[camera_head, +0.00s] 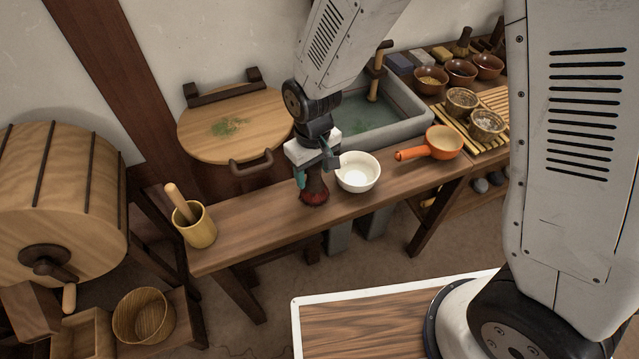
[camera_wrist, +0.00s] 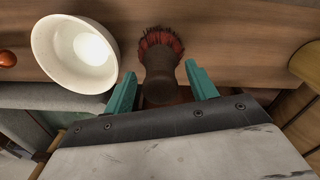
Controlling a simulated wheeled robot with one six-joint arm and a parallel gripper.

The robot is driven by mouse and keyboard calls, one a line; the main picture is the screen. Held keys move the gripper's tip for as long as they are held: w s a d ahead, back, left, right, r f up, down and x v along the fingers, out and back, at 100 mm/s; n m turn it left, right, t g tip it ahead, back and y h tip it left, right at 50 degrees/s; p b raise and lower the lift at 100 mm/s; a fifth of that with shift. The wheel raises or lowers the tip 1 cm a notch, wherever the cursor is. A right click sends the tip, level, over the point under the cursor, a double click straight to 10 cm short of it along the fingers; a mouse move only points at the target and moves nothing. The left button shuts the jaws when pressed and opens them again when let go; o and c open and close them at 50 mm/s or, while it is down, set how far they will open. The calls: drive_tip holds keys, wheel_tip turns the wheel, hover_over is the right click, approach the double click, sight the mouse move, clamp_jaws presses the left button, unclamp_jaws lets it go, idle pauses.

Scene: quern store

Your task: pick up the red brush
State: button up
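The red brush (camera_head: 314,192) stands on the wooden bench, its red bristles down and its dark brown handle up. It also shows in the wrist view (camera_wrist: 160,50), with the bristles towards the top of the picture. My gripper (camera_head: 315,172) is right above and around the brush, pointing down. In the wrist view its two teal fingers (camera_wrist: 160,69) stand apart on either side of the brown handle, with a visible gap on each side. The upper handle end is partly hidden by my gripper.
A white bowl (camera_head: 358,173) stands close to the right of the brush. An orange pan (camera_head: 444,142) is farther right, and a yellow pot with a pestle (camera_head: 198,228) is at the bench's left end. A stone basin (camera_head: 399,130) lies behind. The bench left of the brush is clear.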

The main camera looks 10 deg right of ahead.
clamp_jaws()
drive_tip(key=shift+r, duration=0.15)
